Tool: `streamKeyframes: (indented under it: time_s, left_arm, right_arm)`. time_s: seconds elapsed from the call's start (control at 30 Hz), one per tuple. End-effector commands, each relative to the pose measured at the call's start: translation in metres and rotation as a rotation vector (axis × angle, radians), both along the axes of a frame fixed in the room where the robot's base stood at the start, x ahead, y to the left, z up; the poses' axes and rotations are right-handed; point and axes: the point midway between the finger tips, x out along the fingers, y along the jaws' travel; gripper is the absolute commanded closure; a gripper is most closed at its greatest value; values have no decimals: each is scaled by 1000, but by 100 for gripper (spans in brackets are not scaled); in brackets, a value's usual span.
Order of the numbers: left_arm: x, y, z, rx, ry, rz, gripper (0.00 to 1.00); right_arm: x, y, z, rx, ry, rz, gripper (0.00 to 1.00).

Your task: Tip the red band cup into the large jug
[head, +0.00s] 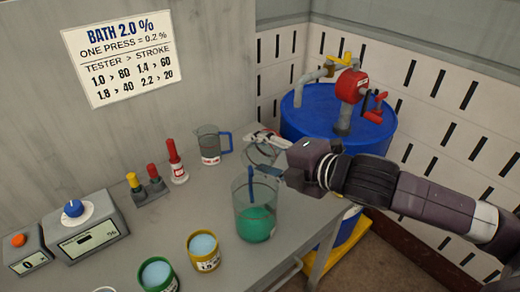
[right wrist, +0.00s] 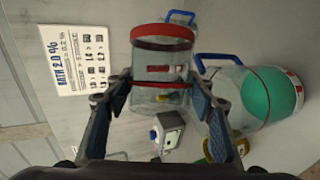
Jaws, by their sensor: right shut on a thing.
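My right gripper (head: 267,160) is shut on the clear red band cup (right wrist: 162,70), which sits between its two fingers in the right wrist view. The cup is tipped well over, close to lying on its side. Its contents cannot be made out. The large jug (head: 243,215) is clear with a blue handle and holds green liquid. It stands on the table just below my right gripper; it also shows in the right wrist view (right wrist: 222,95), beside the cup. My left gripper is not in view.
A smaller jug (head: 208,143) with a blue handle stands behind. A green cup (head: 158,276) and a yellow cup (head: 204,254) stand in front, left of the large jug. A tester box (head: 83,233) is at left. A blue drum (head: 350,130) with a red pump stands right of the table.

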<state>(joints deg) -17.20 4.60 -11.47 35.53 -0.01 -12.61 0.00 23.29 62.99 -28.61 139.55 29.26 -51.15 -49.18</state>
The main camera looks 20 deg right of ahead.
Motion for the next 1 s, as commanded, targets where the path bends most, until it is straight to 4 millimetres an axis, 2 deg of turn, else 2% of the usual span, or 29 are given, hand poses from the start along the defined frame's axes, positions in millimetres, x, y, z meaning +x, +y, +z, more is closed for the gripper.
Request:
streamKeyframes:
  time_s: [0.03, 0.4, 0.8, 1.0]
  left_arm:
    - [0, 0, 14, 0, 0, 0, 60]
    - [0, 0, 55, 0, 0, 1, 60]
    - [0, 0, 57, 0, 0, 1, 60]
    - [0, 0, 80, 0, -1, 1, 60]
  right_arm:
    - [1, -2, 6, 20, 26, -4, 94]
    - [7, -7, 2, 159, 172, -2, 94]
    - [7, -7, -2, 185, 194, -1, 94]
    - [9, -9, 2, 230, 248, -1, 94]
